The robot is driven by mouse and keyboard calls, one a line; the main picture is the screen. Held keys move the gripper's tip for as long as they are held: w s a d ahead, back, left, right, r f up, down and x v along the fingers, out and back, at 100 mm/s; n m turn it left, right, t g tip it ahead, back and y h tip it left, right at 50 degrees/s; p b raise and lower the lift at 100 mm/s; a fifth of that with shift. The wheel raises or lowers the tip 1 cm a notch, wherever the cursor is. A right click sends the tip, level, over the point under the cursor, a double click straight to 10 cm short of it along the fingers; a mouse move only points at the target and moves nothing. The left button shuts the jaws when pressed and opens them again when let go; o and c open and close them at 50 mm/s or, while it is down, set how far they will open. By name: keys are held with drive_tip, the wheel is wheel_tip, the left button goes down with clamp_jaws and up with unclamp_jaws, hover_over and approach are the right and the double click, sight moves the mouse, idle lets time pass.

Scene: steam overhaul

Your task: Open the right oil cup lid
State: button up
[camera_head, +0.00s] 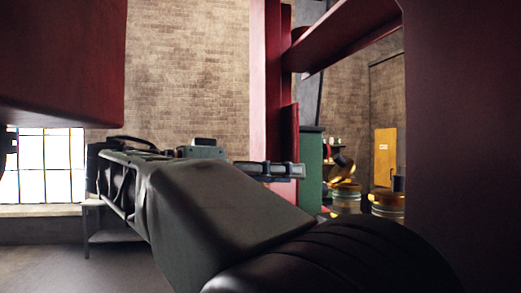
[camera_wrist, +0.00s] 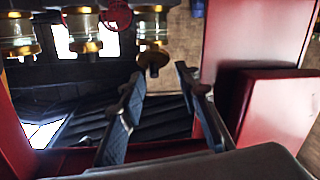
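My gripper (camera_wrist: 160,72) is open and empty in the wrist view, with its two dark fingers apart. Its fingers also show side-on in the head view (camera_head: 297,170). Glass-and-brass oil cups stand in a row at the top of the wrist view: one at left (camera_wrist: 18,36), one in the middle (camera_wrist: 85,32) and one at right (camera_wrist: 152,24), above the fingertips. The fingers appear apart from the cups. Two cups show in the head view (camera_head: 346,197) (camera_head: 388,206), right of and below the fingertips. I cannot make out their lids or whether they are open.
A red upright post (camera_head: 265,95) stands behind my fingers, with a green part (camera_head: 312,165) beside it. A large red column (camera_head: 460,120) fills the right side. In the wrist view, a red block (camera_wrist: 270,110) lies close right of the fingers. A red round part (camera_wrist: 117,14) sits between two cups.

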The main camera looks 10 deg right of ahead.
sight(335, 158)
drive_tip(key=d+r+p, duration=0.1)
drive_tip(key=d, duration=0.2)
drive_tip(key=d+m, duration=0.1)
drive_tip(key=d, duration=0.2)
drive_tip(key=d+r+m+p, duration=0.1)
drive_tip(key=d, duration=0.1)
drive_tip(key=shift+w+d+r+h+p, duration=0.15)
drive_tip(key=shift+d+r+h+p, duration=0.15)
drive_tip(key=shift+d+r+h, duration=0.1)
drive_tip(key=shift+w+d+f, duration=0.1)
drive_tip(key=shift+d+f, duration=0.05)
drive_tip(key=shift+d, duration=0.3)
clamp_jaws()
idle(0.4)
